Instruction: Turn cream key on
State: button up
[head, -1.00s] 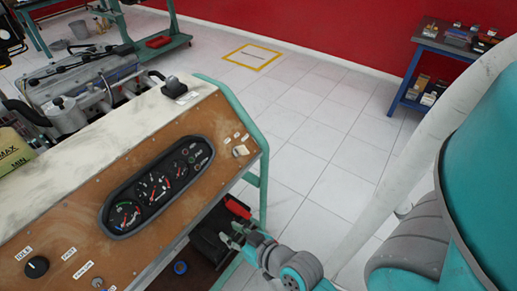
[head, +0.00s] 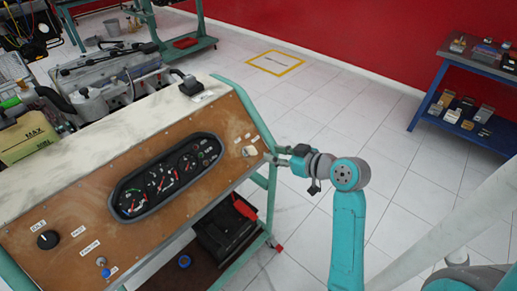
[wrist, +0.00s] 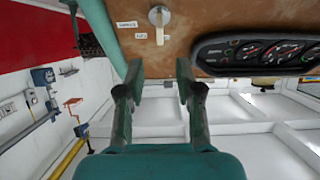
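The cream key (head: 250,151) is on the upper right of the brown wooden instrument panel (head: 75,219), beside small white labels. In the wrist view the cream key (wrist: 159,17) stands near the top edge, with its narrow lever pointing down. My gripper (head: 271,159) is just right of the panel's right edge, close to the key. In the wrist view my gripper (wrist: 160,72) is open and empty, its two fingers apart and the key beyond and between their lines. The fingers do not appear to touch the key.
An oval gauge cluster (head: 167,177) sits left of the key. A black knob (head: 47,240) and a small toggle (head: 102,262) are lower left. A teal frame tube (head: 253,112) edges the panel. A blue shelf (head: 462,95) stands at right; open floor lies between.

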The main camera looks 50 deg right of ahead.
aim_at(254, 149)
jog(key=x, duration=1)
jog(key=shift+w+f, duration=0.2)
jog(key=shift+w, duration=0.05)
grip_shut()
